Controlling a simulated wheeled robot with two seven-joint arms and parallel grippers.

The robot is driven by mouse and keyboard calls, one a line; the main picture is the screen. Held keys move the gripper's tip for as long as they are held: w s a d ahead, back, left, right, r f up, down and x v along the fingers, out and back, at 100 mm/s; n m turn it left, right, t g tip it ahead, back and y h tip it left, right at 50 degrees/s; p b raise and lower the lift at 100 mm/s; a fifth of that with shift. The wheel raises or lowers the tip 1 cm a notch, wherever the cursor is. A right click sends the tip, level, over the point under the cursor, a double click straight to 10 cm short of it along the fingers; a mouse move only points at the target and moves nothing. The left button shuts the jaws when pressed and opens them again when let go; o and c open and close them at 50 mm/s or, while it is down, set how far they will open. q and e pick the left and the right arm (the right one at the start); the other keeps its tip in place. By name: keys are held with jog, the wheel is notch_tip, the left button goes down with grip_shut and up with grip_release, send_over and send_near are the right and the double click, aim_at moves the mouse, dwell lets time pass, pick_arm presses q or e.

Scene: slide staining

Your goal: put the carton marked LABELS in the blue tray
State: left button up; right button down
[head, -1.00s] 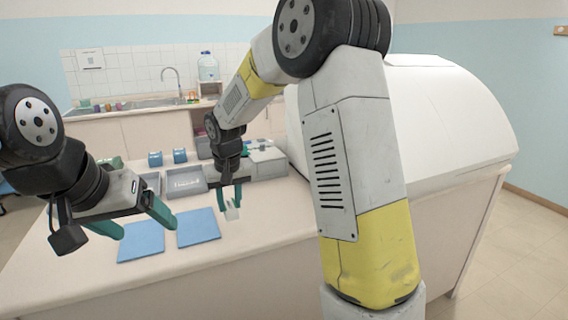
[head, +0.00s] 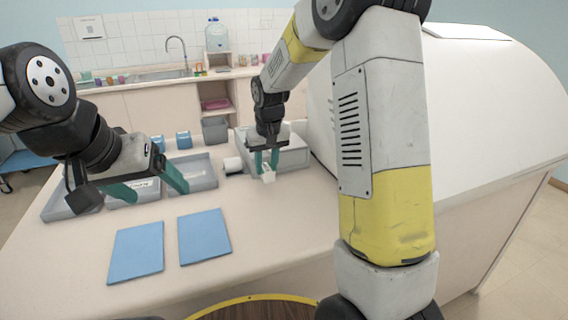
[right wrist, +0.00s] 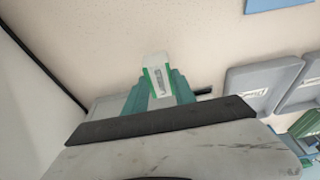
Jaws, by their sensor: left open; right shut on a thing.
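My right gripper (head: 267,166) is shut on a small white carton (head: 268,175) with green edges. In the right wrist view the carton (right wrist: 159,79) sticks out between the teal fingers (right wrist: 158,95); its dark print is too small to read surely. It is held in front of the grey machine. Two flat blue rectangles lie on the counter, one left (head: 136,252) and one right (head: 204,237); I cannot tell whether either has a tray rim. My left gripper (head: 147,186) is open and empty, in front of the grey trays.
Several grey trays (head: 190,174) stand at the counter's left, one with a label. The grey machine (head: 284,156) stands behind the carton, with a white cylinder (head: 233,165) at its left. Small blue boxes (head: 183,140) stand behind the trays.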

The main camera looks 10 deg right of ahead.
jog(key=d, duration=0.2)
jog(key=w+d, duration=0.1)
jog(key=d, duration=0.1)
jog(key=w+d, duration=0.1)
jog(key=d, duration=0.2)
jog(key=shift+f, duration=0.35)
jog(key=shift+w+d+f, duration=0.1)
jog(key=shift+d+f, duration=0.05)
jog(key=shift+f, duration=0.75)
jog(key=shift+d+f, duration=0.1)
jog(key=shift+f, duration=0.75)
jog(key=shift+f, duration=0.1)
jog(key=c, duration=1)
grip_release()
